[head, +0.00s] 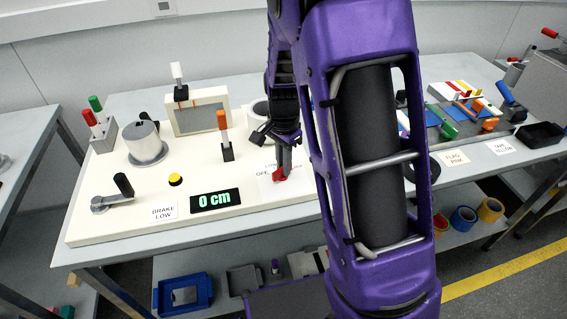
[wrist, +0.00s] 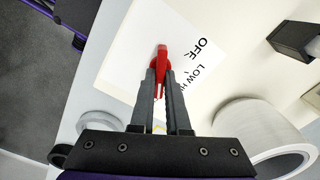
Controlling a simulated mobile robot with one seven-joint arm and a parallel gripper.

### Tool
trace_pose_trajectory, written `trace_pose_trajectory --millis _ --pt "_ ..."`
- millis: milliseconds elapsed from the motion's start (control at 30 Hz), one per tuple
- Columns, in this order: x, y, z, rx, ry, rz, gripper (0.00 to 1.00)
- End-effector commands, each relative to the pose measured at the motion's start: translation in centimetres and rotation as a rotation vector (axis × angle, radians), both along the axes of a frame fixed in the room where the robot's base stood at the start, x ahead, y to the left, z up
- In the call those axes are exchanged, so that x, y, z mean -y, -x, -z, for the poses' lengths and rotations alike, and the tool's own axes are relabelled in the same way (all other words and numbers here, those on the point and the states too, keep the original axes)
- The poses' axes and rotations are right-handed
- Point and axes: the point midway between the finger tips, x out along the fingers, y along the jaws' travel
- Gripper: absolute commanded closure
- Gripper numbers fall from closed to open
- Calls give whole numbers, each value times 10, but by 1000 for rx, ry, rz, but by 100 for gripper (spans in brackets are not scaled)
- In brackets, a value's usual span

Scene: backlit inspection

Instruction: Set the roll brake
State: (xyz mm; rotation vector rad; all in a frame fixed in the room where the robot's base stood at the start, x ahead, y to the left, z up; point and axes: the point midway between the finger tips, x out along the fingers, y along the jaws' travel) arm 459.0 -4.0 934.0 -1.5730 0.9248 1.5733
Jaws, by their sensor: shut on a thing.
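The red brake knob (head: 280,179) stands on a white dial plate (head: 268,194) at the right front of the cream panel. My gripper (head: 285,170) comes down on it from above. In the wrist view, the gripper (wrist: 161,78) is shut with its fingers on both sides of the red knob (wrist: 163,60). The dial plate (wrist: 135,48) shows OFF and LOW, with part of another word near the fingers. Which mark the knob points to I cannot tell. A card reading BRAKE LOW (head: 163,212) lies at the panel's front edge.
A white roll (wrist: 255,125) is close right of my gripper in the wrist view.

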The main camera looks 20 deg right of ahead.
Motion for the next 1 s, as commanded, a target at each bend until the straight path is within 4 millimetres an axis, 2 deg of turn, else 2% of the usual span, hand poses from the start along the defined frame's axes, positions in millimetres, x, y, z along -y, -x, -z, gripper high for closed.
trace_pose_trajectory --millis 67,100,267,533,667,767,1000 --pt "0 -1 -1 3 -1 2 100" --pt "0 -1 -1 3 -1 2 85" --pt "0 -1 -1 2 0 1 56" --pt "0 0 -1 1 0 0 56" --pt "0 -1 -9 4 -1 0 56" --pt "0 -1 -24 5 -2 0 56" --pt "0 -1 -81 7 -2 0 56"
